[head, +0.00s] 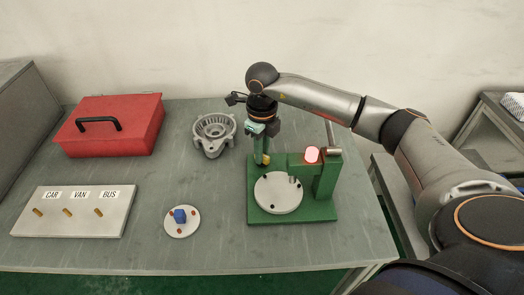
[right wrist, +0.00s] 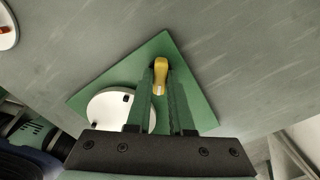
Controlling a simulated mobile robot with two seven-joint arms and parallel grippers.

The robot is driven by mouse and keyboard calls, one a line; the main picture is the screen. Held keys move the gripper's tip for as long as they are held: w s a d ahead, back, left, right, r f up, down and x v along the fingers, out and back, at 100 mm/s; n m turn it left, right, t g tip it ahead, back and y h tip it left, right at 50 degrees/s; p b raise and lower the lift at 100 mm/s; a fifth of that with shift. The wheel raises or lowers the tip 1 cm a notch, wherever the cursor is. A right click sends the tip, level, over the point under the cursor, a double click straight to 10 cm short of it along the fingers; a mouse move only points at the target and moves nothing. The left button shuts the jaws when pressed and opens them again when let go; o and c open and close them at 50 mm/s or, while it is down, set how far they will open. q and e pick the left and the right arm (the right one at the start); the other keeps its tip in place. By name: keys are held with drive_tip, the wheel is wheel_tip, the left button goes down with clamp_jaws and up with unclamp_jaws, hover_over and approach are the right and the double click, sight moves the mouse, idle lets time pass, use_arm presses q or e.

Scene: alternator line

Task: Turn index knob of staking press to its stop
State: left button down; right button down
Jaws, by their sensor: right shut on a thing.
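The green staking press (head: 325,180) stands on the bench, with a round white plate (head: 278,193) on its base and a lit red lamp (head: 312,154). The plate also shows in the right wrist view (right wrist: 112,108). The yellow index knob (right wrist: 160,74) is at the press's left side and mostly hidden by my gripper in the head view. My right gripper (head: 262,150) points down from above and is shut on this knob, one finger on each side in the right wrist view (right wrist: 161,84). My left gripper is in neither view.
A red toolbox (head: 112,128) stands at the back left. A board marked CAR, VAN, BUS (head: 75,220) and a white disc (head: 181,230) with a blue block lie to the left. The bench around them is clear.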

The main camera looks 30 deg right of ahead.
drive_tip(key=m, duration=0.5)
drive_tip(key=shift+r+m, duration=0.1)
drive_tip(key=shift+m, duration=0.2)
drive_tip(key=shift+m+p, duration=0.55)
drive_tip(key=shift+m, duration=1.75)
drive_tip(key=c, duration=0.8)
unclamp_jaws()
wheel_tip(320, 180, up, 12)
drive_tip(key=b, duration=0.1)
drive_tip(key=shift+r, duration=0.2)
